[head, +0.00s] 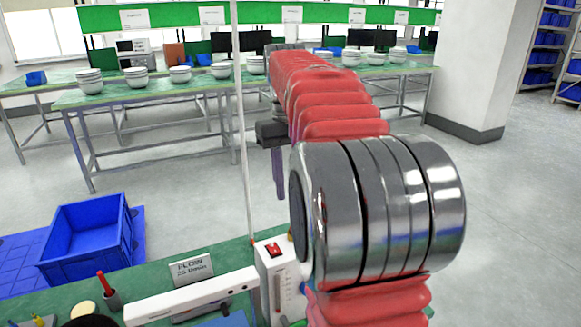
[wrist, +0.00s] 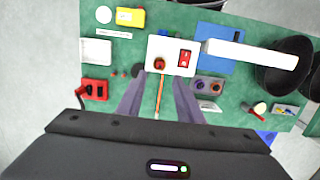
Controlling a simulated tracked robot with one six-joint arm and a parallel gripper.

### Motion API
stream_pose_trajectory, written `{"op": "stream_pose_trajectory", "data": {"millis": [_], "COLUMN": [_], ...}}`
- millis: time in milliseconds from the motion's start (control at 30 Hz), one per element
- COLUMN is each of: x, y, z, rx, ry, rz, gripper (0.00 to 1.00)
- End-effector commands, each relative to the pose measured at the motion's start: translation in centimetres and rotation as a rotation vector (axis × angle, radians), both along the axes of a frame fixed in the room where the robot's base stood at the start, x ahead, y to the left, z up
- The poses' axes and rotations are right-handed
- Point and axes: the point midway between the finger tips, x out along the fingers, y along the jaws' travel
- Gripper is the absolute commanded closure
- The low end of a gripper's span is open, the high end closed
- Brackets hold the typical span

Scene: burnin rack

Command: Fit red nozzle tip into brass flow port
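A white box (wrist: 181,46) with a red switch (wrist: 185,58) stands on the green bench in the wrist view. A round brassy-brown port (wrist: 159,64) with some red in it shows on the box. My gripper (wrist: 159,79) points towards it with its two purple-grey fingers apart. A thin orange stick (wrist: 158,96) lies in the gap between the fingers in this view, touching neither. I cannot tell whether it or the red at the port is the nozzle tip. In the head view my gripper (head: 278,172) is above and behind the white box (head: 280,285); its fingertips are hard to see.
A white bar (wrist: 250,54) reaches out from the box, with black bowls (wrist: 268,76) beyond. A red block (wrist: 96,89) and a yellow block (wrist: 130,17) lie left. A thin pale post (head: 240,130) rises by the box. A blue crate (head: 90,240) stands left.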

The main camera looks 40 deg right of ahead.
Motion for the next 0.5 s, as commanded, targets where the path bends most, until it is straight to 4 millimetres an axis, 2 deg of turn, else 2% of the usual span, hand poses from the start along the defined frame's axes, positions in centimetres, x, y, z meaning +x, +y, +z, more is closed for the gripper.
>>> {"op": "stream_pose_trajectory", "data": {"millis": [200,500], "x": [0.4,0.4], "y": [-0.1,-0.1], "z": [2.7,3.9], "rx": [-0.001,0.000], "ry": [-0.002,0.001], "rz": [0.000,0.000], "gripper": [0.67,0.67]}}
